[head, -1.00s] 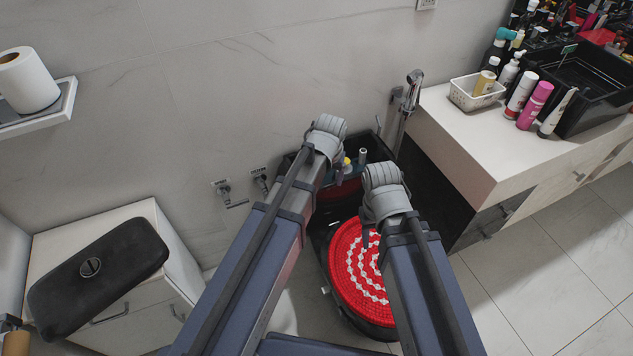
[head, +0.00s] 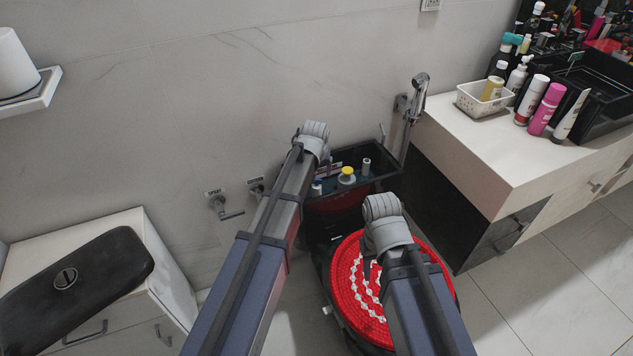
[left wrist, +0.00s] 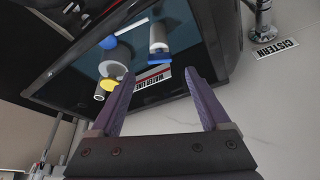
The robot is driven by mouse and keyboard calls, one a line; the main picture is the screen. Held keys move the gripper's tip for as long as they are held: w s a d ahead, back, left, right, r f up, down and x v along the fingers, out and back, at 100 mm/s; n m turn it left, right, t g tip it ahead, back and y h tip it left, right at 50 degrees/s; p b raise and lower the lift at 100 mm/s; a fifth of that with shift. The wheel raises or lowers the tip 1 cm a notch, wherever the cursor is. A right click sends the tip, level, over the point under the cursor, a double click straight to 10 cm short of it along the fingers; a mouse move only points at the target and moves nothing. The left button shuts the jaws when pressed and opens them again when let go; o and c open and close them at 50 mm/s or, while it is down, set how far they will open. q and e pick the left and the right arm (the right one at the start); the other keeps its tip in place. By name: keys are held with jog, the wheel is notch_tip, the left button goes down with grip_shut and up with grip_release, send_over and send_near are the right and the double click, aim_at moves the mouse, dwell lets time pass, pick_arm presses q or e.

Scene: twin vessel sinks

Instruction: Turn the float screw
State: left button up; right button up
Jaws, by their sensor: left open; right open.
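The open black cistern (head: 388,183) stands against the wall, with a yellow-topped part (head: 347,176), a pale cylinder (head: 366,166) and a blue-topped part (head: 317,187) inside. I cannot tell for sure which is the float screw. In the left wrist view the cistern (left wrist: 213,45) holds a yellow disc (left wrist: 109,85), pale tubes and blue pieces (left wrist: 108,43). My left gripper (left wrist: 160,74) is open and empty, with its fingers toward the cistern; in the head view its wrist hides them. My right gripper (head: 370,266) is open above the red round toilet cover, its fingers mostly hidden.
The red and white cover (head: 346,290) lies in front of the cistern. The black cistern lid (head: 95,285) rests on a white cabinet (head: 150,322) at left. A sprayer (head: 419,95) hangs on the wall at right, beside the counter (head: 480,150) with bottles.

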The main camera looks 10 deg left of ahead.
aim_at(316, 185)
pick_arm(q)
jog(key=b+x, duration=0.4)
jog(key=x, duration=0.1)
jog(key=shift+w+f, duration=0.1)
jog(key=shift+f, duration=0.3)
grip_shut()
